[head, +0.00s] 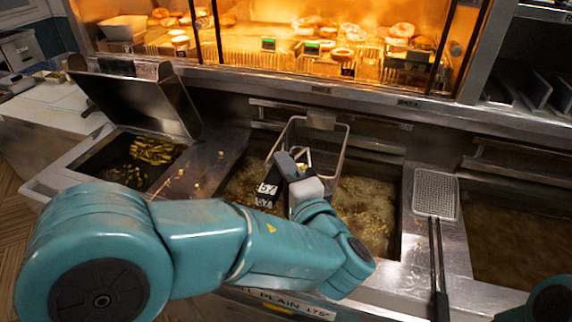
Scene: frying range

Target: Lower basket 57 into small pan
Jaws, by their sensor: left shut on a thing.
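A wire fry basket (345,145) hangs over the middle pan (378,220) of bubbling oil, its rim towards the back edge. My left gripper (292,170) is shut on the basket's handle on the near side. My gripper and forearm hide the handle and much of the basket's lower part. My right gripper is out of the picture; only a piece of that arm shows at the bottom right.
A flat mesh skimmer (436,194) with a long dark handle lies on the divider right of the pan. Another oil pan (515,235) is at the far right. A bin with fried pieces (155,150) and a raised lid (140,103) stands left. A lit display case (330,45) is behind.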

